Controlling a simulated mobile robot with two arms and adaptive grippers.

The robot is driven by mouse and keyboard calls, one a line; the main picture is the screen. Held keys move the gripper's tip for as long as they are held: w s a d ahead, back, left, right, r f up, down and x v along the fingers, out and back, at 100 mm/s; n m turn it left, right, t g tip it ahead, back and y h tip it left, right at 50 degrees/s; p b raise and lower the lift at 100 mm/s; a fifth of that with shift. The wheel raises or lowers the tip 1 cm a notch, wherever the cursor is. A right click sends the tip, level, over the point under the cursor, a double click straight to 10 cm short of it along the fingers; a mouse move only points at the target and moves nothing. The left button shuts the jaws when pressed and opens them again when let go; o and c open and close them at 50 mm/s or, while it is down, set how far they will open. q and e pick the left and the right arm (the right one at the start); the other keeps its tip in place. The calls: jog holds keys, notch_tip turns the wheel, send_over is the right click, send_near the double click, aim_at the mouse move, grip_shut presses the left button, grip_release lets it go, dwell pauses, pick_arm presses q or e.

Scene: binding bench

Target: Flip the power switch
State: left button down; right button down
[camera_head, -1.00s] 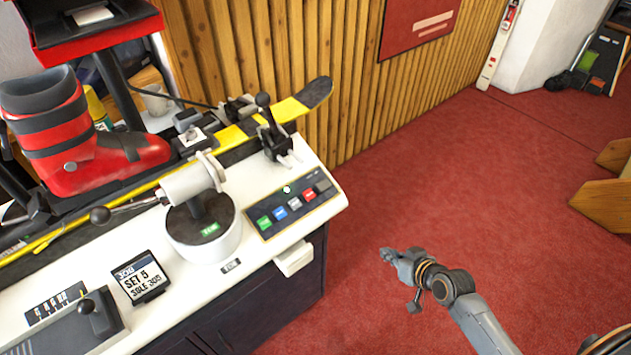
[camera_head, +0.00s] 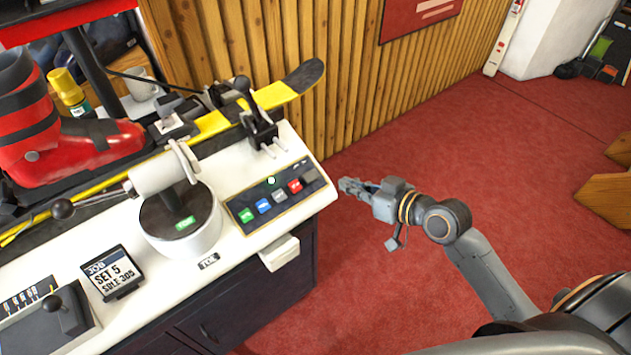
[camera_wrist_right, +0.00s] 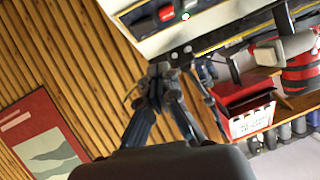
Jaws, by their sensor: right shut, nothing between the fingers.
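A dark control panel (camera_head: 277,196) lies on the right end of the white bench top. It has a row of green, blue, grey and red buttons, a dark grey piece (camera_head: 309,177) at its right end, and a small lit green dot (camera_head: 271,181). I cannot tell which piece is the power switch. My right gripper (camera_head: 346,187) is shut and empty, just right of the bench edge and apart from the panel. In the right wrist view its fingers (camera_wrist_right: 168,78) point toward the bench, with the red button (camera_wrist_right: 166,13) near the top edge. My left gripper is not in view.
A yellow ski (camera_head: 270,95) lies in clamps along the bench back. A red boot (camera_head: 75,150), a white round torque unit (camera_head: 180,222) and a small display (camera_head: 112,275) stand to the left. A white box (camera_head: 280,252) juts from the bench front.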

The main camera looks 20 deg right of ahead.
send_near(308, 175)
jog(key=w+a+r, duration=0.2)
jog(key=f, duration=0.1)
jog(key=w+a+f, duration=0.1)
jog(key=shift+w+a+f+p, duration=0.2)
jog(key=shift+f+p, duration=0.05)
jog(key=shift+p, duration=0.15)
jog(key=shift+w+a+f, duration=0.1)
jog(key=shift+f, duration=0.3)
jog(key=shift+w+a+f, duration=0.1)
jog(key=shift+f, duration=0.25)
jog(key=shift+a+f+h+p, duration=0.15)
jog(key=shift+h+p, duration=0.25)
jog(key=shift+p, duration=0.05)
jog(key=shift+w+f, duration=0.1)
jog(key=shift+f, duration=0.1)
jog(key=shift+w+d+r, duration=0.15)
jog(key=shift+d+r, duration=0.1)
jog(key=shift+d, duration=0.45)
jog(key=shift+r, duration=0.1)
